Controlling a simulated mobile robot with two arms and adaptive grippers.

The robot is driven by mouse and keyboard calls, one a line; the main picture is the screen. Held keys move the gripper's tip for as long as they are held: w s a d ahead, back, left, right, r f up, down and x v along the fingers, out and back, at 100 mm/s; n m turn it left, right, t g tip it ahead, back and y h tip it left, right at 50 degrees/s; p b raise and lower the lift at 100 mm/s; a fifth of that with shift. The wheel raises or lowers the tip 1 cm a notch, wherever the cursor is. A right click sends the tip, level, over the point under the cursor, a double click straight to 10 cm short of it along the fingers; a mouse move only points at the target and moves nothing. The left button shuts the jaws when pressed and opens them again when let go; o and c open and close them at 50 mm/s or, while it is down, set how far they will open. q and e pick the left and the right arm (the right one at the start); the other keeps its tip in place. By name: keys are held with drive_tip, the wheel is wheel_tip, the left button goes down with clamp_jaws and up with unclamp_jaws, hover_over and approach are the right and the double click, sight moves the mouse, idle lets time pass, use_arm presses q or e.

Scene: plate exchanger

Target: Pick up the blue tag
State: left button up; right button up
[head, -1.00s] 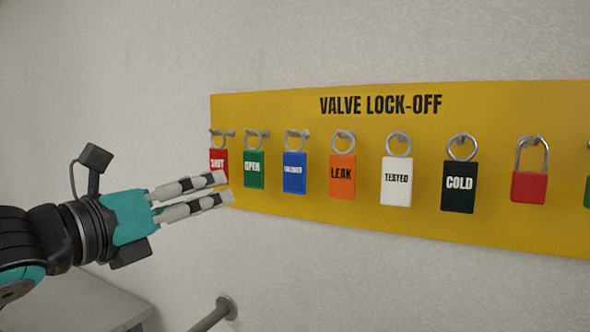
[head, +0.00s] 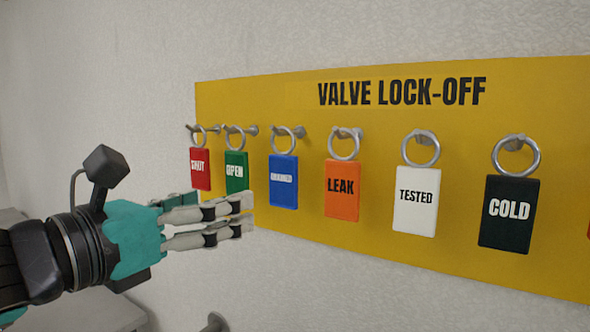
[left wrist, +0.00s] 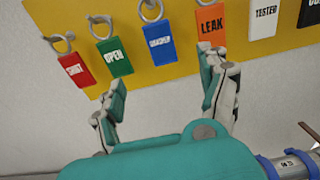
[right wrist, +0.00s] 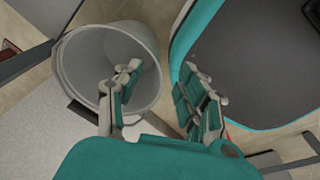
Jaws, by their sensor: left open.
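The blue tag (head: 283,182) hangs by a metal ring from a peg on the yellow board, between the green tag and the orange tag. It also shows in the left wrist view (left wrist: 160,43), ahead of the gap between my left fingers. My left gripper (head: 250,215) is open and empty, its fingertips a little left of and below the blue tag in the head view. In the left wrist view the left gripper (left wrist: 165,95) has its fingers wide apart. My right gripper (right wrist: 165,85) is open and empty, away from the board.
The yellow valve lock-off board (head: 300,100) also holds a red tag (head: 200,169), green tag (head: 236,172), orange tag (head: 342,190), white tag (head: 415,200) and black tag (head: 509,214). A grey bin (right wrist: 150,42) stands below my right gripper. The wall under the board is clear.

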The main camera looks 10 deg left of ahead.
sight(281, 182)
use_arm(q)
drive_tip(key=p+x, duration=1)
drive_tip(key=shift+w+d+r, duration=0.15)
drive_tip(key=shift+w+d+r+p, duration=0.1)
drive_tip(key=shift+w+d+p, duration=0.15)
drive_tip(key=shift+w+p, duration=0.3)
drive_tip(key=p+x, duration=0.1)
drive_tip(key=x, duration=0.2)
drive_tip(key=shift+w+d, duration=0.15)
drive_tip(key=shift+w+d+f, duration=0.15)
drive_tip(key=shift+w+f, duration=0.1)
drive_tip(key=shift+w, duration=0.15)
drive_tip(key=shift+s+r, duration=0.1)
drive_tip(key=shift+s, duration=0.1)
drive_tip(key=c, duration=1.2)
use_arm(e)
wheel_tip(281, 182, up, 13)
drive_tip(key=s+a, duration=0.1)
drive_tip(key=s, duration=0.1)
drive_tip(key=shift+s+a+r, duration=0.2)
drive_tip(key=shift+a, duration=0.1)
